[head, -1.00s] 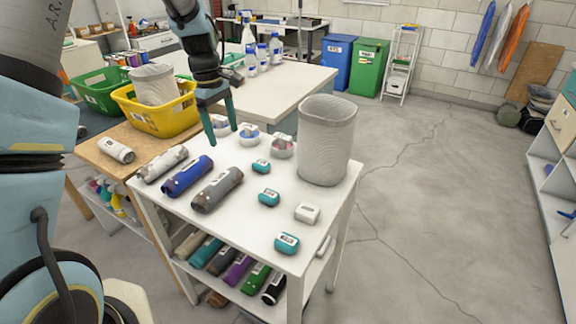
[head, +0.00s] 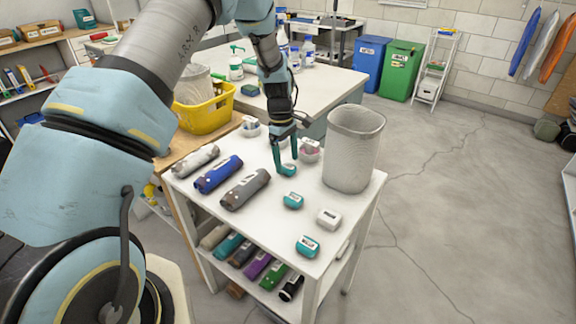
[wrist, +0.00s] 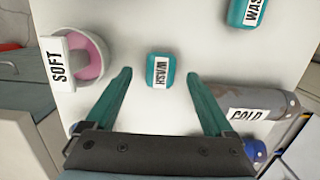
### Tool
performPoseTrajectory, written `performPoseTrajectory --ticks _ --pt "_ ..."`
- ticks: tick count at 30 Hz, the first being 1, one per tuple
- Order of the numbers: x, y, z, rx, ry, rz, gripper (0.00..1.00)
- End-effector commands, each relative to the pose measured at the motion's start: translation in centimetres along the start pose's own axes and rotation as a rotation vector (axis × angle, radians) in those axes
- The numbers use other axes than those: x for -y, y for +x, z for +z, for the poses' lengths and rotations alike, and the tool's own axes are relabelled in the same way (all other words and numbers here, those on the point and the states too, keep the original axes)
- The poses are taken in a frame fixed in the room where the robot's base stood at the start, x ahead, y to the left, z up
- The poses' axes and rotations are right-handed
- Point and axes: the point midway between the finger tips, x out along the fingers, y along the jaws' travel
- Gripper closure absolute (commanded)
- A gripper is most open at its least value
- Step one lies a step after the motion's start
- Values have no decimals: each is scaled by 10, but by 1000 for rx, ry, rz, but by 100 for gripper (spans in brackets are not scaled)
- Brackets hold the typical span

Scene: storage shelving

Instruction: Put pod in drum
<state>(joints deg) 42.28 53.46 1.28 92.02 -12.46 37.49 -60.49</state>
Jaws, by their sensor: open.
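A small teal pod (head: 288,170) labelled WASH lies on the white cart top. In the wrist view the pod (wrist: 159,70) sits between the tips of my gripper (wrist: 159,76), with a gap on each side. My gripper (head: 285,161) is open and low over the cart top. More teal pods (head: 293,201) (head: 307,247) and a white one (head: 329,219) lie nearer the cart's front right.
A tub labelled SOFT (wrist: 90,55) stands beside the gripper. A yellow basket (head: 206,114) is behind left. The floor right of the cart is clear.

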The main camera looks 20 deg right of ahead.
Motion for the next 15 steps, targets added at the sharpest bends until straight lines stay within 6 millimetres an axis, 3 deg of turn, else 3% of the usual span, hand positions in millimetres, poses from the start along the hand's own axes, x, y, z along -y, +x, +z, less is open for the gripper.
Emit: performPoseTrajectory --ticks 5,12,15 --pt "1 17 1 1 1 -2 12" --pt "0 20 1 0 1 0 12" --pt "0 19 0 0 1 0 21"
